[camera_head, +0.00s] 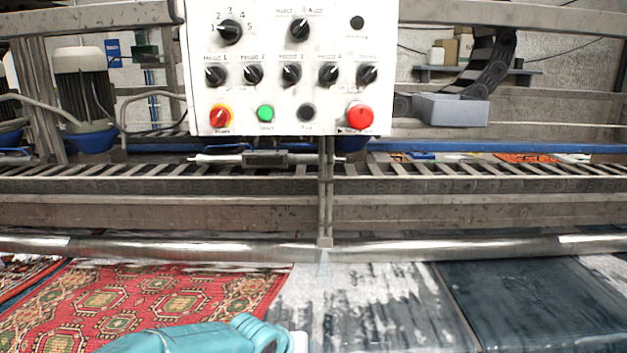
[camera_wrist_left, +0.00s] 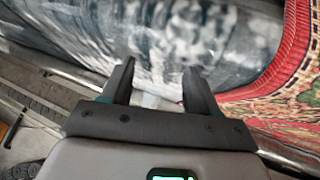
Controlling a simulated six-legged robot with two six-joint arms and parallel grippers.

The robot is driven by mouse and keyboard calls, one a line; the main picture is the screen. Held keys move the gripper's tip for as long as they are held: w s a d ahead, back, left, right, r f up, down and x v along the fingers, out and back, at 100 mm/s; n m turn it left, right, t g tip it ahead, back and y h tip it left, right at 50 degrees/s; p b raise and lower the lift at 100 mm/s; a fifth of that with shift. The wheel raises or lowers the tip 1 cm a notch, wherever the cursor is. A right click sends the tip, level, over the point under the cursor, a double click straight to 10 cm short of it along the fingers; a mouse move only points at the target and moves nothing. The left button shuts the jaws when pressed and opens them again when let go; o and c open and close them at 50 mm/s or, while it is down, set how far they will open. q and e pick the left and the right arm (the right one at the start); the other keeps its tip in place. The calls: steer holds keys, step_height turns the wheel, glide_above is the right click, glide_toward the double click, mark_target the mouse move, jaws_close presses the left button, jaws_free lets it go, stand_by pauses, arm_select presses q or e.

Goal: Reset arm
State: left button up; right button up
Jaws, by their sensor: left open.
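In the left wrist view my left gripper (camera_wrist_left: 158,82) is open, with its two dark fingers apart and nothing between them. Beyond the fingers lies a wet grey and white rug surface (camera_wrist_left: 185,35). A teal link of my arm shows at the bottom of the head view, in front of the red patterned rug (camera_head: 150,295). The gripper itself does not show in the head view. My right gripper is in neither view.
A white control panel (camera_head: 285,100) with black knobs and red and green buttons hangs at the top centre of the head view. A metal roller (camera_head: 450,248) crosses behind the rugs. A dark blue rug (camera_head: 530,300) lies at right. A motor (camera_head: 82,85) stands at left.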

arm_select(q)
steer(key=s+a+f+g, duration=0.25)
steer(key=s+f, duration=0.55)
steer(key=f, duration=0.5)
steer(key=s+a+f+n+g, duration=0.1)
steer(key=s+f, duration=0.3)
steer(key=s, duration=0.4)
steer(key=s+a+f+n+g, duration=0.1)
steer(key=s+a+f, duration=0.2)
steer(key=s+f, duration=0.2)
steer(key=s+a+f+n+g, duration=0.1)
steer(key=s+f, duration=0.3)
steer(key=s, duration=0.7)
steer(key=shift+s+a+f+g, duration=0.3)
steer(key=shift+a+g, duration=0.25)
steer(key=shift+a, duration=0.2)
